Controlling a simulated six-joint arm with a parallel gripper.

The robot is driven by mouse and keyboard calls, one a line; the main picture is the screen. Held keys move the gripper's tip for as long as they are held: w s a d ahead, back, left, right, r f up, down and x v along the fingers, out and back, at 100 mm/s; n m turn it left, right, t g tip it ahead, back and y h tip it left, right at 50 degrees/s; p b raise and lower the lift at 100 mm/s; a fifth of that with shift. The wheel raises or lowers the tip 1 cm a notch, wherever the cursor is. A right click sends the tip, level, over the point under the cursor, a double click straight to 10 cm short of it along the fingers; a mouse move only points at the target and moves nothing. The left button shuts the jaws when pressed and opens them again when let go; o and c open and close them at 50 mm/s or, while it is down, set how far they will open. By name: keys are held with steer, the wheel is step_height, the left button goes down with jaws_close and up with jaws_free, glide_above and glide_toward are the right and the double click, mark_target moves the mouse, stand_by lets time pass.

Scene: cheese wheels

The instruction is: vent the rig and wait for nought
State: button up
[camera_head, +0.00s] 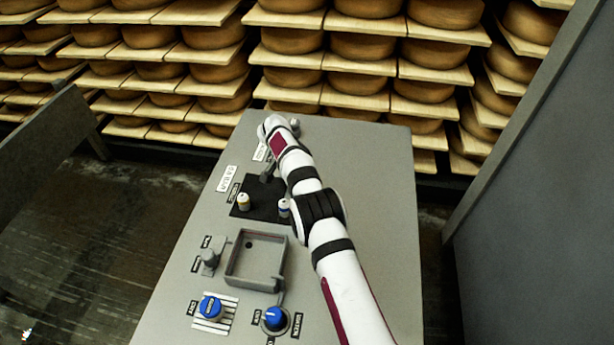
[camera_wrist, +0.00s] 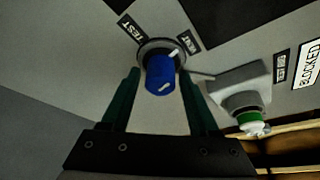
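A blue knob (camera_wrist: 160,78) with a white pointer mark sits on the grey panel in the wrist view. A TEST label (camera_wrist: 131,27) is at its upper left and a second small label, too small to read surely, at its upper right. My gripper (camera_wrist: 159,96) has two dark green fingers, apart, one on each side of the knob's lower part. I see no clear contact. In the head view my arm reaches to the console's far end; its fingers and this knob are not clearly visible there. No readable gauge shows.
The console (camera_head: 170,300) holds a square tray (camera_head: 232,268), two blue knobs, a grey lever (camera_head: 209,258) and small capped cylinders. Cheese shelves stand behind.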

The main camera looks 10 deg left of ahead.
steer(key=shift+o, duration=0.4)
steer(key=shift+r, duration=0.1)
steer(key=v, duration=1.5)
steer(key=shift+s+r, duration=0.2)
steer(key=shift+r, duration=0.05)
steer(key=shift+a, duration=0.1)
steer(key=s+d+n+y, duration=0.1)
steer(key=d+n+y, duration=0.5)
steer(key=n, duration=0.7)
steer(key=shift+n+t+h, duration=0.3)
steer(key=shift+t+h, duration=0.2)
steer(key=x, duration=1.5)
steer(key=shift+d+f, duration=0.35)
steer(key=shift+s, duration=0.1)
jaws_close()
